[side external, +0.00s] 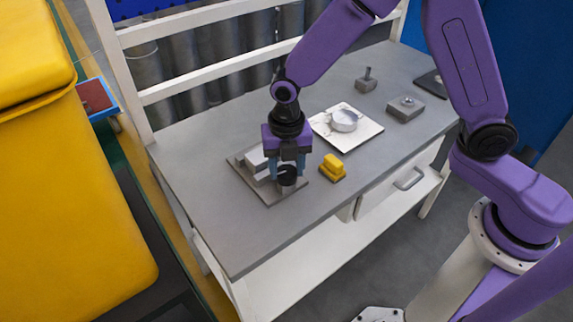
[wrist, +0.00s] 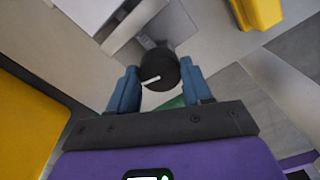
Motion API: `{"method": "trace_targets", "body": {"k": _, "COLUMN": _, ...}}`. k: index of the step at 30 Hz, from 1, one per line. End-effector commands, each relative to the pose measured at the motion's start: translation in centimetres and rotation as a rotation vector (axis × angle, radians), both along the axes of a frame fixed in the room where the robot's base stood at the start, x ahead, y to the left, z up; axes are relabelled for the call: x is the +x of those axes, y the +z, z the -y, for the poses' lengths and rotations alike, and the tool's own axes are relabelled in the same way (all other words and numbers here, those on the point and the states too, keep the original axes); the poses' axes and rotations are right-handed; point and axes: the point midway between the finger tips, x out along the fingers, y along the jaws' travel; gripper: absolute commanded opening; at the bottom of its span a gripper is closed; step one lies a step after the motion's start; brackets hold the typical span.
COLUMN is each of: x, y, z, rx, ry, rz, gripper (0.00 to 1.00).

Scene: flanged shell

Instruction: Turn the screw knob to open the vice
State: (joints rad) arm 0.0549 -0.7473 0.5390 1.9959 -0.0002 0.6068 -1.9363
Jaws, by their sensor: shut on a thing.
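The vice (side external: 247,160) sits on a grey base plate on the workbench, and its light grey body also shows in the wrist view (wrist: 128,25). The screw knob (side external: 287,180) is a dark round cap with a white mark, seen close up in the wrist view (wrist: 159,71). My gripper (side external: 288,172) points down over the knob, with one blue finger on each side of it. In the wrist view my gripper (wrist: 160,88) is shut on the knob. The fingers partly hide the knob and the near side of the vice.
A yellow block (side external: 332,168) lies just right of the vice, also at the wrist view's top right (wrist: 262,12). A white plate (side external: 362,137) holds a round metal part (side external: 344,120). Grey blocks (side external: 405,109) stand farther back. The bench (side external: 235,232) is clear in front.

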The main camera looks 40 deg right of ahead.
Motion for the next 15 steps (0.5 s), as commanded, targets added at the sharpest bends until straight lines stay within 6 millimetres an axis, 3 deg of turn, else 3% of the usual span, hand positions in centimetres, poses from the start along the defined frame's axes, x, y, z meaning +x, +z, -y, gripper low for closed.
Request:
{"method": "trace_targets", "body": {"k": 8, "x": 0.01, "y": 0.16, "z": -0.20, "rx": 0.003, "ry": 0.002, "rz": 0.002, "gripper": 0.19}}
{"method": "trace_targets", "body": {"k": 9, "x": 0.01, "y": 0.16, "z": -0.20, "rx": 0.003, "ry": 0.001, "rz": 0.002, "gripper": 0.53}}
{"method": "trace_targets", "body": {"k": 11, "x": 0.01, "y": 0.14, "z": -0.19, "rx": 0.003, "ry": 0.001, "rz": 0.002, "gripper": 0.72}}
{"method": "trace_targets", "body": {"k": 15, "x": 0.00, "y": 0.09, "z": -0.13, "rx": 0.002, "ry": 0.001, "rz": 0.001, "gripper": 0.75}}
